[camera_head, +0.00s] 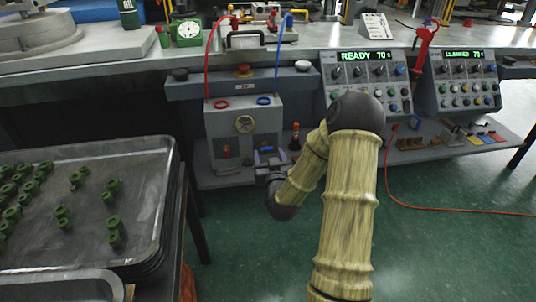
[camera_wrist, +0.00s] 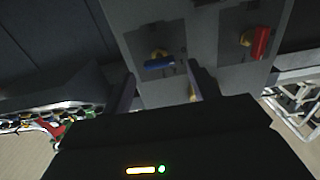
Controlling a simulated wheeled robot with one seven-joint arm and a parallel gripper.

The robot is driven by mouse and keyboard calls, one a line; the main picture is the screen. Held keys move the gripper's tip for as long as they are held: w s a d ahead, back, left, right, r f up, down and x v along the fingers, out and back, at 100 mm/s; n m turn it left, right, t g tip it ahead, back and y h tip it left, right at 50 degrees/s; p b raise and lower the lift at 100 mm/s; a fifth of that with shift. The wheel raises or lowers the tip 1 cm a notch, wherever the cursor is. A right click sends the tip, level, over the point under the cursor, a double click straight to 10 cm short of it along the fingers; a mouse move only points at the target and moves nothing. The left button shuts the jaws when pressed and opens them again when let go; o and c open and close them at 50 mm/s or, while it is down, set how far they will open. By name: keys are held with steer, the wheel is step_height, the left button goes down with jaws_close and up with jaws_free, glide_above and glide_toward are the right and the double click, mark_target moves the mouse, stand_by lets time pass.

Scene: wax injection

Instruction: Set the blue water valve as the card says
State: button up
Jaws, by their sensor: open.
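The blue water valve (camera_wrist: 160,64) has a blue bar handle on a brass stem. Its handle lies nearly crosswise in the wrist view. It also shows small in the head view (camera_head: 267,149), at the lower right of the grey box front. My gripper (camera_wrist: 160,88) is open, with one finger to each side of the blue handle and apart from it. In the head view my gripper (camera_head: 266,164) is just in front of the box, partly hidden by my wrist.
A red-handled valve (camera_wrist: 261,42) sits beside the blue one, its handle turned upright. A red-topped bottle (camera_head: 295,136) stands close right. A tray (camera_head: 150,165) holds green parts.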

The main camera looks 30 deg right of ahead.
mark_target(266, 147)
steer(key=shift+x, duration=1.35)
steer(key=c, duration=1)
